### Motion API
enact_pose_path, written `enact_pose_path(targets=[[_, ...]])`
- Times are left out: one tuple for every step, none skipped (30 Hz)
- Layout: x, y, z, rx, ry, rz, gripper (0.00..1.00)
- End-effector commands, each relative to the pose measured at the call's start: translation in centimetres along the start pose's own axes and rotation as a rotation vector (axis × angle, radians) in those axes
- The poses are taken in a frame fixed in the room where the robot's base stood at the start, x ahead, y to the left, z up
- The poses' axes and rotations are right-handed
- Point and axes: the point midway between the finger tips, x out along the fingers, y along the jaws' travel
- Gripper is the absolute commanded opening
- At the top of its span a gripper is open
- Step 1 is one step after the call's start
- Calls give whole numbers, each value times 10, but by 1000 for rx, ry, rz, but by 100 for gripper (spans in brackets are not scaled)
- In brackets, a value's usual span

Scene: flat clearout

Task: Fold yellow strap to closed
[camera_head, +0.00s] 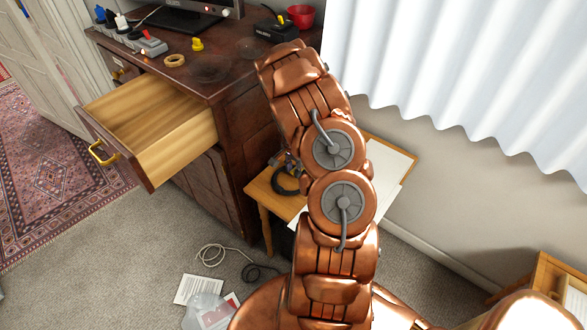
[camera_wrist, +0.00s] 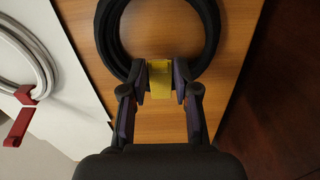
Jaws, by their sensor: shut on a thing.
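The yellow strap (camera_wrist: 160,79) shows in the wrist view at the near edge of a coiled black cable (camera_wrist: 209,40). My gripper (camera_wrist: 160,84) is shut on the strap, with one finger on each side of it. The cable coil lies on a small wooden table (camera_wrist: 160,112). In the head view, the dark coil (camera_head: 287,182) shows on the small table (camera_head: 262,197) beside my arm. The strap is too small or hidden there. I cannot tell whether the strap is fully folded.
A white cable coil (camera_wrist: 22,60) with a red strap (camera_wrist: 16,128) lies to the left in the wrist view. The dark desk (camera_head: 235,120) stands beside the small table, its drawer (camera_head: 180,150) pulled open. Loose cables (camera_head: 212,254) and papers (camera_head: 198,290) lie on the carpet.

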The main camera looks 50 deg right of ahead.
Motion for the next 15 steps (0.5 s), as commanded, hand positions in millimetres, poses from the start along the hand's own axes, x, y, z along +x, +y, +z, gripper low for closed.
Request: enact_pose_path(targets=[[0, 0, 0, 0, 0, 0, 0], [0, 0, 0, 0, 0, 0, 0], [0, 0, 0, 0, 0, 0, 0], [0, 0, 0, 0, 1, 0, 0], [0, 0, 0, 0, 3, 0, 0], [1, 0, 0, 0, 8, 1, 0], [2, 0, 1, 0, 13, 1, 0], [2, 0, 1, 0, 20, 1, 0], [4, -1, 1, -1, 32, 1, 0], [4, -1, 2, -1, 43, 1, 0], [5, -1, 2, -2, 56, 1, 0], [6, -1, 2, -2, 72, 1, 0], [8, 0, 3, -1, 82, 3, 0], [8, 0, 4, -1, 93, 4, 0], [9, 1, 4, -1, 106, 5, 0]])
